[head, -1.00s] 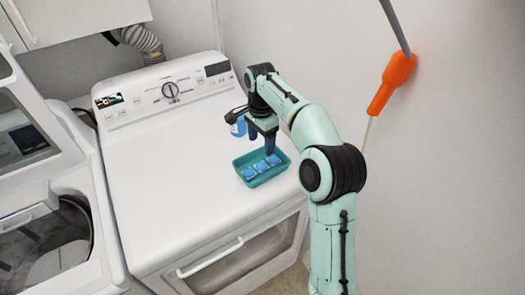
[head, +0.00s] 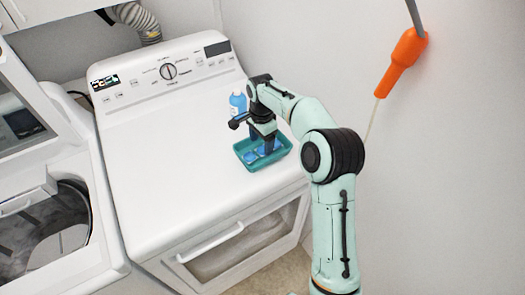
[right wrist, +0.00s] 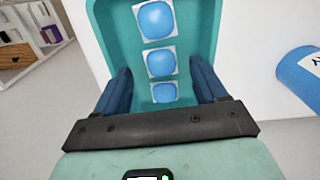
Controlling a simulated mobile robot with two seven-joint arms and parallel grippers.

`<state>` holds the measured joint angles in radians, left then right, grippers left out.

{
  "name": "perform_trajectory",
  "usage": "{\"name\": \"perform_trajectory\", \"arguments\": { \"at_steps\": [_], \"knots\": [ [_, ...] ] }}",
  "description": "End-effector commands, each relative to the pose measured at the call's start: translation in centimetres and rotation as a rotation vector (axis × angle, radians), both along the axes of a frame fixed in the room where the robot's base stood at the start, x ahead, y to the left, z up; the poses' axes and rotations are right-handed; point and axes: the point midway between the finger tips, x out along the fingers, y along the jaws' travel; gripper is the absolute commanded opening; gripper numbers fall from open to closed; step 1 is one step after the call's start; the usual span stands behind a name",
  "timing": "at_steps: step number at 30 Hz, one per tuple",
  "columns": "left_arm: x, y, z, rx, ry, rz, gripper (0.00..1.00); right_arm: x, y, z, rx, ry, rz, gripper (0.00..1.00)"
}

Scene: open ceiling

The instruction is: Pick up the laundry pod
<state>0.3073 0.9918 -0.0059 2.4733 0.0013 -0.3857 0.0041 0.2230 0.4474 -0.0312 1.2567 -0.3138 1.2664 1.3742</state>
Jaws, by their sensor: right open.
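A teal tray (head: 272,163) sits near the front right of the white machine top. Three blue pods on white squares lie in a row in it; in the right wrist view they are the far pod (right wrist: 156,20), the middle pod (right wrist: 161,61) and the near pod (right wrist: 165,92). In the head view one pod (head: 250,156) shows clearly and the gripper partly covers the others. My right gripper (head: 264,146) points down into the tray, open. In the right wrist view its dark blue fingers (right wrist: 163,82) stand on either side of the row, around the nearer pods. My left gripper is not in view.
A blue bottle (head: 238,103) stands just behind the tray; it shows at right in the right wrist view (right wrist: 296,70). The white machine top (head: 160,160) is clear to the left. An orange-handled pole (head: 402,60) is by the right wall.

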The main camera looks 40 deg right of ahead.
Motion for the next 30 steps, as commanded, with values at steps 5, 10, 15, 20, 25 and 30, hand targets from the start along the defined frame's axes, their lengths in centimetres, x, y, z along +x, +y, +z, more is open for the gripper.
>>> {"name": "perform_trajectory", "arguments": {
  "at_steps": [5, 10, 15, 20, 25, 30],
  "knots": [
    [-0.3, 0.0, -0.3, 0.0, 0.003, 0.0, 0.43, 0.0, 0.0, -2.7, 0.001, 0.003, -0.002, 0.71],
    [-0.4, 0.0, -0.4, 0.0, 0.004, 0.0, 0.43, 0.1, 0.0, -3.2, 0.0, -0.001, -0.002, 0.71],
    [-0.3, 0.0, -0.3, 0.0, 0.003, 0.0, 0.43, 0.1, 0.0, -3.2, 0.0, -0.001, -0.002, 0.65],
    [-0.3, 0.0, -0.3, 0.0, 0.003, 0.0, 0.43, 0.1, 0.0, -3.2, 0.0, 0.0, -0.002, 0.13],
    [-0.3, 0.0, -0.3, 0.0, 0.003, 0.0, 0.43, 0.1, 0.0, -3.2, 0.0, -0.001, -0.002, 0.12],
    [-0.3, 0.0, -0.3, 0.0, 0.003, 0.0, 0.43, 0.1, 0.0, -3.0, 0.0, -0.001, -0.002, 0.12]
  ]
}}
